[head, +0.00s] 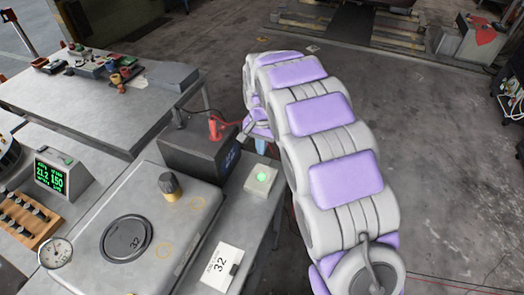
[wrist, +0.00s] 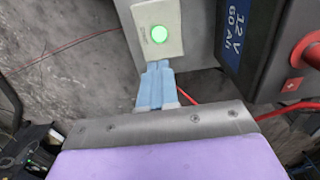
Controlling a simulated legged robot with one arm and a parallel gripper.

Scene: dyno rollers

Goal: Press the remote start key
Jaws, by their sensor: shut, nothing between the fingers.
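The remote start key looks to be the small pale box with a lit green round button (head: 261,178), lying on the grey bench top near its right edge. In the wrist view the green button (wrist: 159,34) is at the top, slightly left of the middle. My gripper (wrist: 158,66) has blue fingers that are shut and empty. The fingertips point at the lower edge of the box, below the button in the picture; whether they touch it I cannot tell. In the head view only a bit of blue finger (head: 261,147) shows beyond the box, beside my arm.
A dark 12 V battery (head: 200,145) with a red clamp stands close to the box; it also fills the upper right of the wrist view (wrist: 262,40). Open floor lies right.

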